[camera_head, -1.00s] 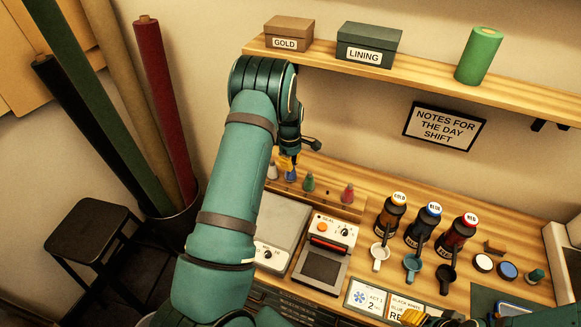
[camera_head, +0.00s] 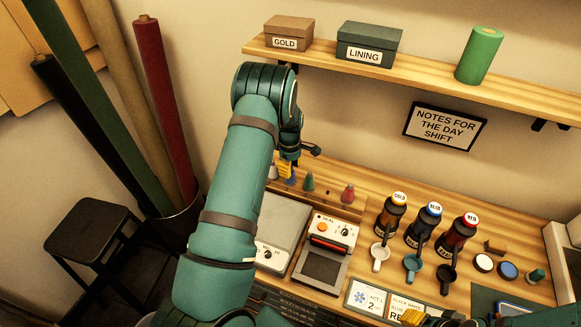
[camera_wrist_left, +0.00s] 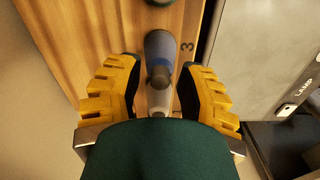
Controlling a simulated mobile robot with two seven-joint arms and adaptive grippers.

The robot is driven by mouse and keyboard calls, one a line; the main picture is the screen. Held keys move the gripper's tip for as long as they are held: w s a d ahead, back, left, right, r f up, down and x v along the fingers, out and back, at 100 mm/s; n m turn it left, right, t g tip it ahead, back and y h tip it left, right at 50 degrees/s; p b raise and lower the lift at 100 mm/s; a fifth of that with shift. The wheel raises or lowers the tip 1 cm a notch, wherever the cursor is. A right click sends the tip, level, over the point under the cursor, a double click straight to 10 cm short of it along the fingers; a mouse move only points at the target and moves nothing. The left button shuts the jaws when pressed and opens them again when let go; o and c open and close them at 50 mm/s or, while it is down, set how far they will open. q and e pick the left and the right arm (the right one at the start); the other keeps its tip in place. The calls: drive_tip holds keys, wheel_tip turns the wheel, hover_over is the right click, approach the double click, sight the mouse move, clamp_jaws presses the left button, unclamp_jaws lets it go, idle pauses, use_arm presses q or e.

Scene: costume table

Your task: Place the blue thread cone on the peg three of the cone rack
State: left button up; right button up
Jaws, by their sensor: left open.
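The blue thread cone (camera_wrist_left: 160,48) stands on the wooden cone rack (camera_wrist_left: 190,22), beside the printed 3, in the left wrist view. My left gripper (camera_wrist_left: 158,70) is open, with a finger on either side near the cone and gaps showing on both sides.
A white cone (camera_head: 272,171) stands left of the blue one, a green cone (camera_head: 309,182) and a red cone (camera_head: 348,194) to its right. A sealer (camera_head: 327,252) and a grey lamp unit (camera_head: 282,228) sit in front. A shelf (camera_head: 420,68) runs above.

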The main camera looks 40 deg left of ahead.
use_arm(q)
wheel_tip(320, 180, up, 12)
idle(0.5)
drive_tip(key=shift+s+a, duration=0.1)
idle(0.4)
